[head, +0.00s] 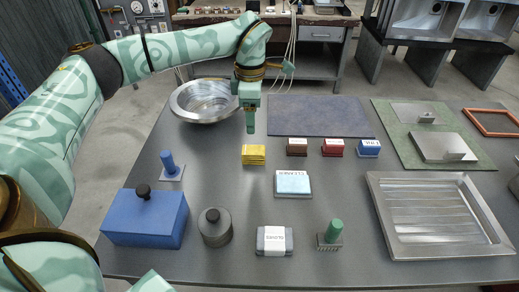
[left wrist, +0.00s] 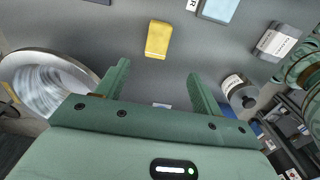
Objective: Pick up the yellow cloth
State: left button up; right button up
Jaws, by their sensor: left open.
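The yellow cloth (head: 253,155) is a small folded block lying on the grey table, left of a row of similar folded cloths. It also shows in the left wrist view (left wrist: 158,39), beyond the fingertips and between their lines. My left gripper (head: 250,128) points down above the table, just behind the yellow cloth in the head view. In the left wrist view its two fingers (left wrist: 156,75) are apart with nothing between them. The gripper and cloth look apart. My right gripper cannot be made out in either view.
Brown (head: 297,147), red (head: 333,147) and blue (head: 368,148) folded cloths sit to the right. A metal bowl (head: 186,115) stands left of the gripper. A light blue cleaner pack (head: 292,184) lies in front. A blue box (head: 147,222) and metal tray (head: 381,208) flank the table.

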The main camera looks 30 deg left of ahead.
pick_arm(q)
jog(key=b, duration=0.2)
send_over(253, 149)
jog(key=f, duration=0.8)
jog(key=shift+s+d, duration=0.15)
jog(key=shift+s, duration=0.1)
jog(key=shift+f+b, duration=0.3)
jog(key=shift+f, duration=0.1)
jog(key=f, duration=0.1)
jog(key=f+b, duration=0.1)
jog(key=f, duration=0.1)
jog(key=f+b, duration=0.1)
jog(key=f, duration=0.1)
jog(key=shift+w+f, duration=0.1)
jog(key=shift+w, duration=0.15)
jog(key=shift+s+r, duration=0.1)
jog(key=shift+r, duration=0.1)
jog(key=shift+c, duration=0.4)
jog(key=c, duration=1)
pick_arm(e)
jog(key=shift+g, duration=0.3)
jog(key=f, duration=0.1)
jog(key=s+f, duration=0.1)
jog(key=f, duration=0.1)
jog(key=s+f, duration=0.1)
jog(key=f, duration=0.1)
jog(key=shift+s+a+f, duration=0.1)
